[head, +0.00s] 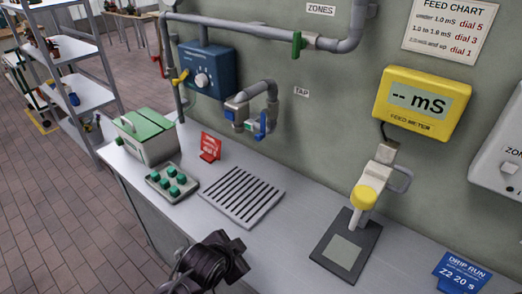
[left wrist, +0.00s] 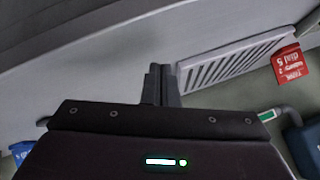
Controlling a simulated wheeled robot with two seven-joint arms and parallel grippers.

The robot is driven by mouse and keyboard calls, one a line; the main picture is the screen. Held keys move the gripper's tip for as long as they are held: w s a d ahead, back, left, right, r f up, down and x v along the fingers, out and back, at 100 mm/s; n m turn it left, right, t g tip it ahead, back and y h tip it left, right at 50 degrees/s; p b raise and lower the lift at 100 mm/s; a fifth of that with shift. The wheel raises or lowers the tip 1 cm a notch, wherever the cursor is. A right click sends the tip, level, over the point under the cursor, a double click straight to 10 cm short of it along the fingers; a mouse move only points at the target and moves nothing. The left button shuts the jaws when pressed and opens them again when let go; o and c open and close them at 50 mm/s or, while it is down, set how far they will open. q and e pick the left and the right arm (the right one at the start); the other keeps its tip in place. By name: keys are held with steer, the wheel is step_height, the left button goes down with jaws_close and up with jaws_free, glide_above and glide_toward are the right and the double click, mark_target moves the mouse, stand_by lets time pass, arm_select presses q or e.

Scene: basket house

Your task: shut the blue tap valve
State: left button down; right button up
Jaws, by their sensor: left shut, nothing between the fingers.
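In the left wrist view my left gripper (left wrist: 161,72) is shut and empty, pointing toward the counter beside the grate. A dark part of my arm shows low in the head view, in front of the grate and apart from the tap; its fingertips cannot be made out there. My right gripper is not in view.
A red card (head: 209,147), a green-buttoned pad (head: 172,183) and a green-topped box (head: 146,135) stand left of the grate. A blue dial box (head: 207,69) is on the wall. A yellow-capped device (head: 365,195) stands right. Bare counter lies between grate and device.

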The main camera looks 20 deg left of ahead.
arm_select(q)
steer(key=w+a+r+m+t+h+p, duration=0.1)
steer(key=w+r+m+t, duration=0.2)
steer(key=w, duration=0.5)
steer(key=w+r+m+t+p, duration=0.2)
steer(key=w+r+m, duration=0.3)
steer(key=w, duration=0.4)
steer(key=w+a+r+m+t+h+p, duration=0.1)
steer(key=w+r+m+t, duration=0.3)
steer(key=w, duration=0.5)
steer(key=shift+w+a+m+t+h+p, duration=0.3)
steer(key=shift+m+t+p, duration=0.2)
steer(key=shift+m, duration=0.7)
steer(key=shift+s+a, duration=0.1)
